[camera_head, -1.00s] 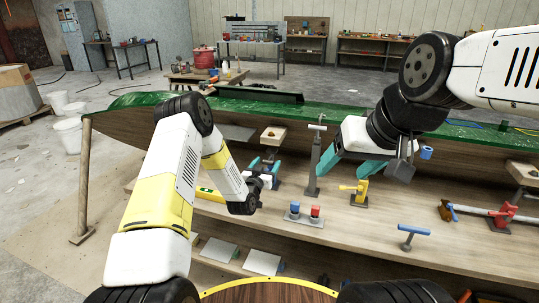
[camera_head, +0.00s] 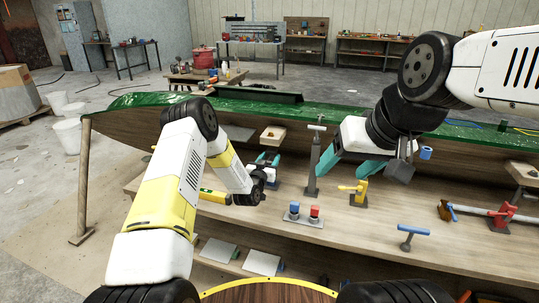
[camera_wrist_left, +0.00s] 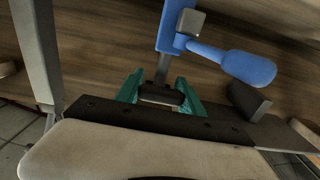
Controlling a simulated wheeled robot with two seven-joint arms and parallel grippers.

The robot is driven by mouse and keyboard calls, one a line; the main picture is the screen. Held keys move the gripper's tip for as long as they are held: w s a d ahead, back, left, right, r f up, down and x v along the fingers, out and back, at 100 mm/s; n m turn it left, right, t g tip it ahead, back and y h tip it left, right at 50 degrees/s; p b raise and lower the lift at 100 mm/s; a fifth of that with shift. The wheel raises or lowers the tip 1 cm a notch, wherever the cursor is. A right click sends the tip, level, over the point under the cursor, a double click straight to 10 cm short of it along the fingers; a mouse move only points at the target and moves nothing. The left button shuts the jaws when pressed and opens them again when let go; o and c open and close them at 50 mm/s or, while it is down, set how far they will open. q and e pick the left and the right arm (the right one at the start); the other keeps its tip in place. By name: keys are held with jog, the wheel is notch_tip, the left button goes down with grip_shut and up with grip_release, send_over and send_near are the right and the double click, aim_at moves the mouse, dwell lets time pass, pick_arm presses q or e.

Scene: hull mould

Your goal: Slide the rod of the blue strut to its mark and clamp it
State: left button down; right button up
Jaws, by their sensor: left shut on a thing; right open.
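The blue strut (camera_wrist_left: 168,35) shows in the left wrist view as a blue body with a small grey block and a rounded blue lever (camera_wrist_left: 245,66). A grey rod (camera_wrist_left: 163,69) comes out of it towards my left gripper (camera_wrist_left: 160,92). The teal fingers are shut on a dark piece at the rod's end. In the head view my left gripper (camera_head: 267,160) is at the strut's place on the bench, and my wrist partly hides it. I cannot make out the mark. My right gripper (camera_head: 366,168) is open and empty, beside a grey upright post with a T-handle (camera_head: 315,160).
A yellow clamp (camera_head: 358,192) stands below my right gripper. The green-edged hull (camera_head: 145,118) runs behind.

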aim_at(269, 150)
pick_arm(q)
jog(key=shift+r, duration=2.1)
jog(key=c, duration=0.7)
grip_release()
jog(key=shift+r, duration=0.1)
jog(key=shift+s, duration=0.15)
jog(key=v, duration=0.7)
jog(key=shift+s+a, duration=0.1)
jog(key=shift+s, duration=0.15)
